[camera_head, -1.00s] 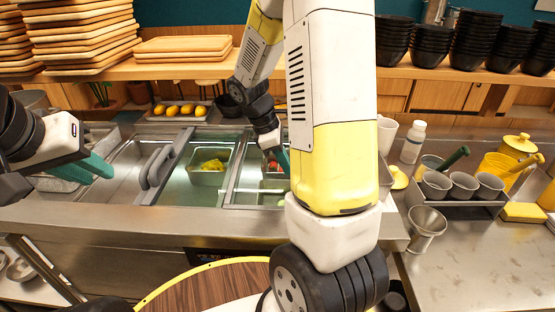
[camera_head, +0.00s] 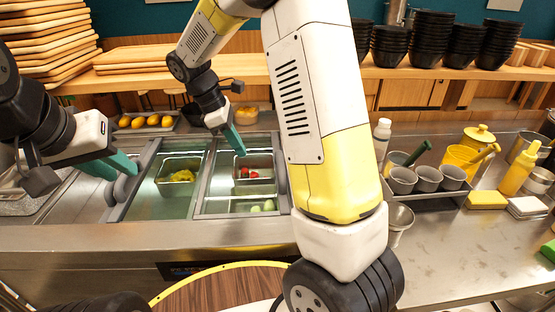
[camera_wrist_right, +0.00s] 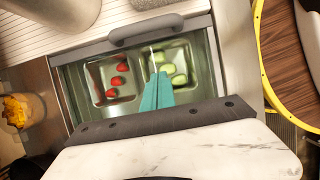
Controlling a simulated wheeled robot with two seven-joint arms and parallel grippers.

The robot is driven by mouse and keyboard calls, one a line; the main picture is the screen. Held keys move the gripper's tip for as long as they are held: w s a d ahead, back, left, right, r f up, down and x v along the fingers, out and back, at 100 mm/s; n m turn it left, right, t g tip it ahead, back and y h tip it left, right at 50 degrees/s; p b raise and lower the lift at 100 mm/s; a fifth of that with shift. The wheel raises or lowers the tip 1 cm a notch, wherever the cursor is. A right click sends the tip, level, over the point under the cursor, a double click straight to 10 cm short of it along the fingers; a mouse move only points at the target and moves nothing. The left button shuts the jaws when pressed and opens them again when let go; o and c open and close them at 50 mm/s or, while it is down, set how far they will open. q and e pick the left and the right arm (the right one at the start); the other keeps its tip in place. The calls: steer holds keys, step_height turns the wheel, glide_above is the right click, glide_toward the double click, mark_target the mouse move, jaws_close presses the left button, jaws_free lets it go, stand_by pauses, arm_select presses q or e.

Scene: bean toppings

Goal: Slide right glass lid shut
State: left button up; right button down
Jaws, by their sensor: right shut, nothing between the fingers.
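The right glass lid (camera_head: 204,193) is a grey-framed pane over the right part of the cold counter. Its dark grey handle shows at the top of the right wrist view (camera_wrist_right: 146,29) and partly beside my arm in the head view (camera_head: 283,180). My right gripper (camera_head: 239,148) is shut and empty, over the lid area near the red-topping tray.
Trays of red pieces (camera_head: 254,172) and green pieces (camera_head: 262,206) lie in the right well. A yellow-topping tray (camera_head: 181,177) lies left of them. My right arm hides the counter right of the lid. A cup rack (camera_head: 428,193) stands further right.

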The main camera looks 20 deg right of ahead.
mark_target(276, 182)
steer(key=x, duration=0.9)
steer(key=shift+f, duration=0.25)
steer(key=d, duration=0.3)
steer(key=shift+s+d+f, duration=0.1)
steer(key=shift+s+f, duration=0.15)
steer(key=shift+s, duration=0.05)
steer(key=shift+d, duration=0.45)
steer(key=shift+s+d, duration=0.15)
steer(key=shift+d, duration=0.45)
steer(key=shift+s+d, duration=0.15)
steer(key=shift+d, duration=0.4)
